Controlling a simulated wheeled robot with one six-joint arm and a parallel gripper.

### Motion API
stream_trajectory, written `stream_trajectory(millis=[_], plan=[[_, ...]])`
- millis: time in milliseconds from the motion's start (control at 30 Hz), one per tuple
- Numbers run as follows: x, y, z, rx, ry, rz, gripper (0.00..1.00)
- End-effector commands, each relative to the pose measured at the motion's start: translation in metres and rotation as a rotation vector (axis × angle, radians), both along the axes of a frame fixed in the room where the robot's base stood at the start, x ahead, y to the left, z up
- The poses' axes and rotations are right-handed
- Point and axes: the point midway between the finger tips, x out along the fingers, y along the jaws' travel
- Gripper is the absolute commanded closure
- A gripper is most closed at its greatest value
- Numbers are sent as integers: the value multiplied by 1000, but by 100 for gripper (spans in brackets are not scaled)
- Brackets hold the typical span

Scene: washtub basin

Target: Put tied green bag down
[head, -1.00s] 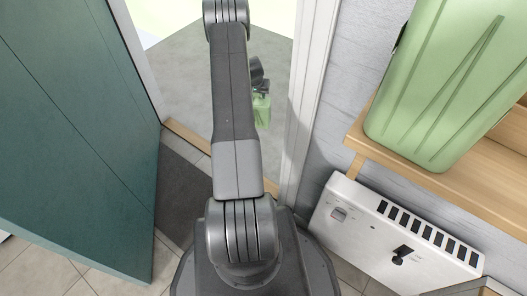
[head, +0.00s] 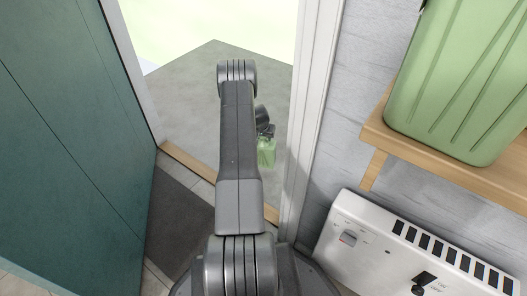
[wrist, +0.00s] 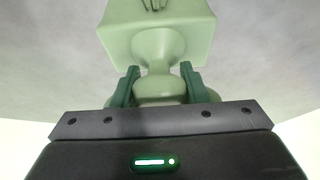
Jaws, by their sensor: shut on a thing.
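The tied green bag (head: 266,152) hangs from my gripper (head: 267,132) in the head view, beyond the doorway and over the grey paving. In the wrist view the pale green bag (wrist: 158,36) fills the top middle. The dark green fingers of my gripper (wrist: 157,88) are shut on its narrow tied neck. My arm hides part of the ground beside the bag. From these views I cannot tell how high the bag is above the ground.
A teal door (head: 75,150) stands open at the left, with a white frame (head: 305,120) at the right. A dark mat (head: 185,225) lies inside the threshold. A white heater (head: 400,250) and a wooden shelf (head: 375,140) with a green suitcase (head: 455,85) line the right. Grey paving (head: 190,95) outside is clear.

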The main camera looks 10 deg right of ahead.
Motion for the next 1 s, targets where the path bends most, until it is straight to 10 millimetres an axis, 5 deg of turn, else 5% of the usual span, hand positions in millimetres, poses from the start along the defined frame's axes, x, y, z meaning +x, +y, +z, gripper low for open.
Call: stream_trajectory(millis=[400, 833, 867, 1000], plan=[[1, 0, -50, 0, -2, 0, 100], [1, 0, -55, 0, -2, 0, 100], [0, 0, -55, 0, 0, 0, 58], [0, 0, -54, 0, 0, 0, 38]])
